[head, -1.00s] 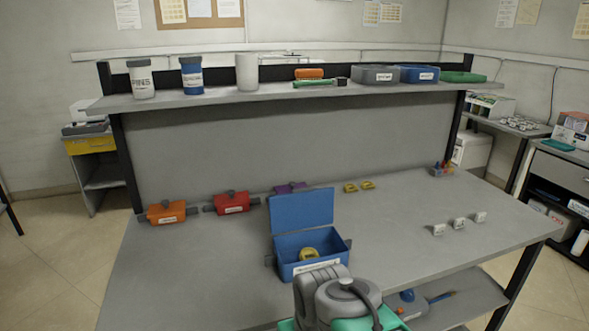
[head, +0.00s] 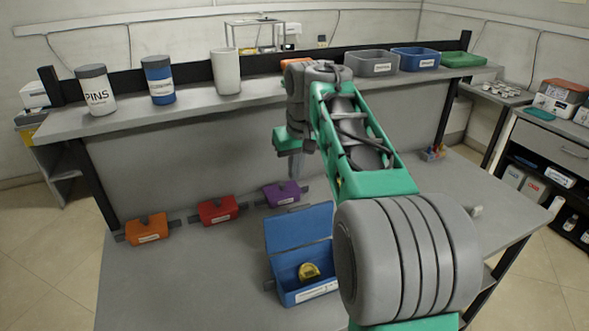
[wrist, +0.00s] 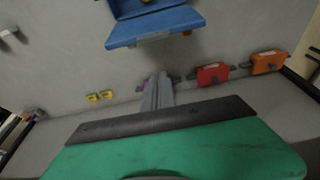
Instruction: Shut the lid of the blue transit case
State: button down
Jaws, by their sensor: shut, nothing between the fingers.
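The blue transit case (head: 306,292) sits on the bench with its lid (head: 298,230) standing open at the back. A yellow item (head: 309,271) lies inside the case. My arm hides the case's right side in the head view. In the wrist view the lid (wrist: 156,27) shows at the top, with part of the case (wrist: 125,8) behind it. My gripper (head: 294,175) is above the bench, beyond the lid in the head view, fingers pointing down. Its fingers (wrist: 157,92) are shut and empty, apart from the lid.
Purple (head: 281,193), red (head: 218,210) and orange (head: 148,228) cases stand along the back of the bench. A shelf (head: 140,113) with jars and bins runs above them, close to my gripper. Two small yellow items (wrist: 99,96) lie on the bench.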

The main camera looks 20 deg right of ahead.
aim_at(299, 225)
notch_tip(299, 225, down, 7)
jog(key=s+p, duration=0.2)
dwell(0.6)
